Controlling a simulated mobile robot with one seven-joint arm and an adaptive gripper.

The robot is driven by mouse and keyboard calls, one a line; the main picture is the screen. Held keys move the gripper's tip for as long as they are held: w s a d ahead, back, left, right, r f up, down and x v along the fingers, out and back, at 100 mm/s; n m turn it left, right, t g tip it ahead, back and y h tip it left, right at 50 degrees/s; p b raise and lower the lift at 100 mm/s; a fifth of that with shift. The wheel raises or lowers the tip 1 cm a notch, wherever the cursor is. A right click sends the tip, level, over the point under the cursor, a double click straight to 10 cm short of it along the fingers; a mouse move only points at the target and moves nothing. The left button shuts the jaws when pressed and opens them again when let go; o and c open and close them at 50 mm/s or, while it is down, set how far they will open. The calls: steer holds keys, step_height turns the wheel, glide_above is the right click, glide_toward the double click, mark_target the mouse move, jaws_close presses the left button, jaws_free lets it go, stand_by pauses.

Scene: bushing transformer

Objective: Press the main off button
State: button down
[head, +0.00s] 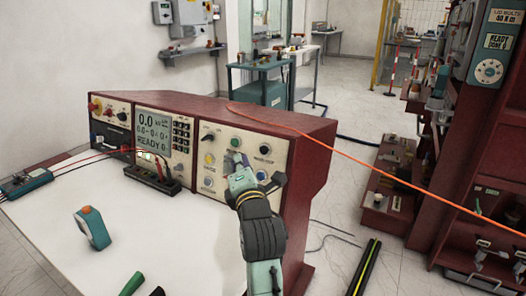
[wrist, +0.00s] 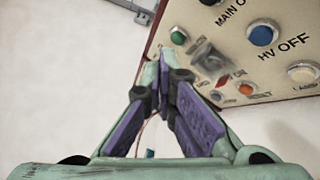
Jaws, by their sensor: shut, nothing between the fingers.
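The red console carries a cream control panel (head: 222,165) on its right section. The black button (head: 265,149) at the panel's upper right shows again at the top edge of the wrist view (wrist: 211,2), with a partly cut-off "MAIN O…" label beside it. My gripper (wrist: 165,60) is shut and empty, its fingertips together in front of the panel. In the wrist view they are below and left of the black button, close to a green button (wrist: 178,37). In the head view my gripper (head: 238,163) covers part of the panel's middle. I cannot tell whether it touches the panel.
A blue button (wrist: 262,35) labelled "HV OFF", a white button (wrist: 303,72) and an orange button (wrist: 246,89) are nearby. A blurred grey part (wrist: 209,55) sits beside the fingertips. An orange cable (head: 350,157) crosses the console top. The white worktop (head: 150,235) holds a meter.

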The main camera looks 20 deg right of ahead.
mark_target(264, 150)
steer(key=shift+w+d+f+b, duration=0.25)
steer(key=shift+w+d, duration=0.45)
steer(key=shift+d, duration=0.2)
steer(key=shift+w+d+f+b, duration=0.2)
steer(key=shift+w+d+f, duration=0.1)
steer(key=shift+w+d, duration=0.55)
steer(key=shift+w+d+f+b, duration=0.25)
steer(key=shift+w+d, duration=0.35)
steer(key=shift+d, duration=0.4)
steer(key=shift+w+d+f+b, duration=0.15)
steer(key=shift+w+d+b, duration=0.15)
steer(key=shift+b, duration=0.1)
steer(key=shift+w+d+f+b, duration=0.1)
steer(key=shift+w+d+b, duration=0.1)
steer(key=shift+d+b, duration=0.2)
steer(key=shift+a, duration=0.15)
steer(key=shift+s+a+r, duration=0.2)
steer(key=shift+s+a, duration=0.35)
